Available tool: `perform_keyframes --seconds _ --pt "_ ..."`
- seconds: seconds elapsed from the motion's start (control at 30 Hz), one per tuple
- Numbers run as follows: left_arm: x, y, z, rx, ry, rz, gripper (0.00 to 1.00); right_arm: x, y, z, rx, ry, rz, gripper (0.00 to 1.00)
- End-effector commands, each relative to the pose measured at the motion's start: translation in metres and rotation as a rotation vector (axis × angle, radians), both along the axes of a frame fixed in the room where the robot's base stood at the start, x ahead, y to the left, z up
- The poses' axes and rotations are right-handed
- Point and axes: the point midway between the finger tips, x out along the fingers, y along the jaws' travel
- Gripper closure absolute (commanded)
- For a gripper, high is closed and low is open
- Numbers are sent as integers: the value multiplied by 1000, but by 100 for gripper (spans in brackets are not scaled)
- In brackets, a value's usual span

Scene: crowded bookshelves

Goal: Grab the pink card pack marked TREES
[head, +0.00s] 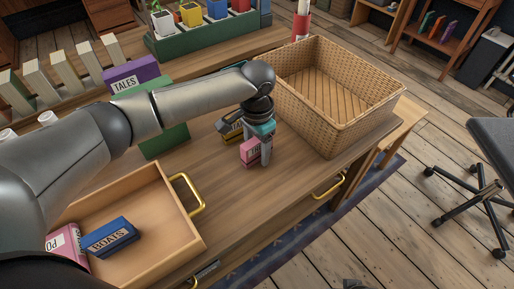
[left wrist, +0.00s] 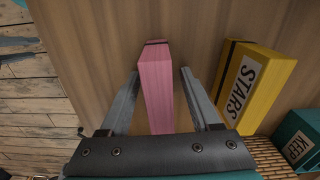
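The pink card pack (head: 250,151) stands upright on the wooden desk, its label partly hidden by my gripper in the head view. In the left wrist view the pink pack (left wrist: 156,85) shows its plain narrow side, between my fingers. My left gripper (head: 257,161) reaches down over it from above. In the left wrist view the left gripper (left wrist: 160,75) is open, one finger on each side of the pack, with a gap visible on both sides. My right gripper is not in view.
A yellow pack marked STARS (left wrist: 245,88) stands close beside it, with a teal pack marked KEEP (left wrist: 299,146) farther right. A wicker basket (head: 375,115) stands to the right. An open drawer (head: 187,228) at the front holds a blue BOATS pack (head: 110,238) and a pink one (head: 66,244).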

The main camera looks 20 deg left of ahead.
Motion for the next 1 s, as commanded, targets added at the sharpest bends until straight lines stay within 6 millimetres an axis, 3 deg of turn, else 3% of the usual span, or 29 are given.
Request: perform_keyframes --seconds 0.07,0.53,1.0 --pt "0 0 0 0 0 0 46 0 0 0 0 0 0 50" --pt "0 0 0 0 0 0 99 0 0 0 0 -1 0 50" --pt "0 0 1 -1 -1 0 100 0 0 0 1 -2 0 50"
